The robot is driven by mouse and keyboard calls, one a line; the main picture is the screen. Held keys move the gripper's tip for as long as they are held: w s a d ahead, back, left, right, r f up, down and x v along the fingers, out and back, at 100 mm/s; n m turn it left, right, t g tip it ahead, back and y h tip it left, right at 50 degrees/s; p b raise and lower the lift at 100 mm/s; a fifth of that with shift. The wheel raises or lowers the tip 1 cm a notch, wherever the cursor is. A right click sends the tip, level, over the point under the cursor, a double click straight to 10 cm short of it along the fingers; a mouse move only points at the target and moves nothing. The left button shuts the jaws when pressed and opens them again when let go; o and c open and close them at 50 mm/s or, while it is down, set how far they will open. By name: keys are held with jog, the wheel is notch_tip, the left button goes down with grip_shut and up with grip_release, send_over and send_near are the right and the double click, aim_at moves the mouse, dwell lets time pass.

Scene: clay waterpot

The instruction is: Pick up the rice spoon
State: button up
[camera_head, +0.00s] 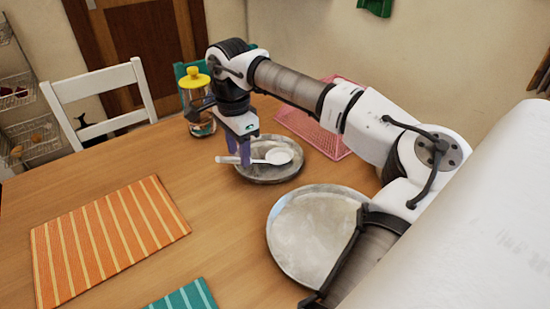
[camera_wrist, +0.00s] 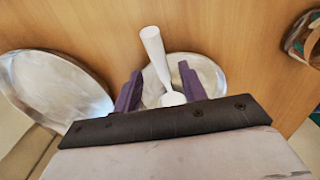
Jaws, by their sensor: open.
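The white rice spoon (camera_head: 275,157) lies across a small round metal plate (camera_head: 268,177), its bowl to the right and its handle reaching left past the rim. My gripper (camera_head: 240,154) is over the left part of the plate, fingers pointing down at the spoon's handle. In the wrist view the spoon (camera_wrist: 154,50) runs between the two purple fingers (camera_wrist: 158,88), which stand apart. The spoon's bowl is partly hidden by the gripper body there. I cannot tell whether the fingers touch the spoon.
A larger metal plate (camera_head: 310,232) lies nearer on the table. A yellow-lidded jar (camera_head: 199,100) stands behind my gripper, and a pink basket (camera_head: 318,125) lies behind the small plate. An orange striped mat (camera_head: 108,240) and a teal mat (camera_head: 187,297) lie at left and front.

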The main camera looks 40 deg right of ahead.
aim_at(238, 158)
notch_tip(238, 158, down, 4)
jog(key=shift+w+f, duration=0.1)
grip_shut()
dwell(0.5)
notch_tip(238, 158, up, 20)
jog(key=p, duration=1.4)
